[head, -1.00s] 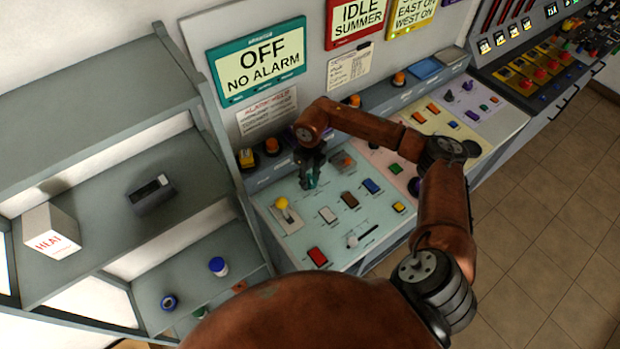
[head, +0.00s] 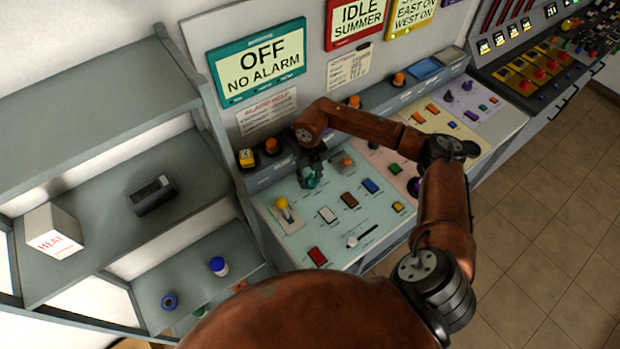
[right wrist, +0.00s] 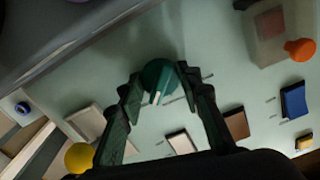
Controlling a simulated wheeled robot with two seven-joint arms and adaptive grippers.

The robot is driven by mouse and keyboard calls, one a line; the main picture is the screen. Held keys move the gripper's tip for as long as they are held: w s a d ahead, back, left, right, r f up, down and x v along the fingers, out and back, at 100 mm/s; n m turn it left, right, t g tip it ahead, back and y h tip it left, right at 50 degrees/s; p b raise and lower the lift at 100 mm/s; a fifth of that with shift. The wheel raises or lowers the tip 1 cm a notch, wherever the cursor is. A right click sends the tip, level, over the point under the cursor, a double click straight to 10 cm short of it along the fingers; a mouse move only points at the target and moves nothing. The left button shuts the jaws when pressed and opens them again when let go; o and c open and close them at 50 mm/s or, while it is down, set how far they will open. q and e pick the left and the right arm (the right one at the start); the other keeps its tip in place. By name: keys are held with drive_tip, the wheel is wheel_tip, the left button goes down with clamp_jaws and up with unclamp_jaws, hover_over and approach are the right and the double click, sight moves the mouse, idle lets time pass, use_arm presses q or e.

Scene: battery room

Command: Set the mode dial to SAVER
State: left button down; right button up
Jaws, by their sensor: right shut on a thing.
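The mode dial (right wrist: 158,76) is a round teal knob with a pale pointer line, on the pale green panel (head: 285,225). In the right wrist view it sits between the fingertips of my right gripper (right wrist: 159,84), which is shut on it. In the head view my right gripper (head: 309,177) reaches down to the panel's upper part and mostly hides the dial. The teal-framed display (head: 257,62) above reads OFF, NO ALARM. The labels around the dial are too small to read. My left gripper is not in view.
A yellow-knobbed lever (head: 283,203) stands left of the dial, with white (head: 327,214), brown (head: 349,200), blue (head: 371,186) and red (head: 317,256) switches nearby. An orange-topped control (head: 347,160) is close on the right. A grey shelf (head: 100,235) stands at left.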

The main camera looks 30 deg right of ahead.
sight(310, 178)
drive_tip(key=o, duration=1.2)
drive_tip(key=shift+c, duration=0.2)
drive_tip(key=shift+r, duration=0.1)
wheel_tip(310, 178, up, 12)
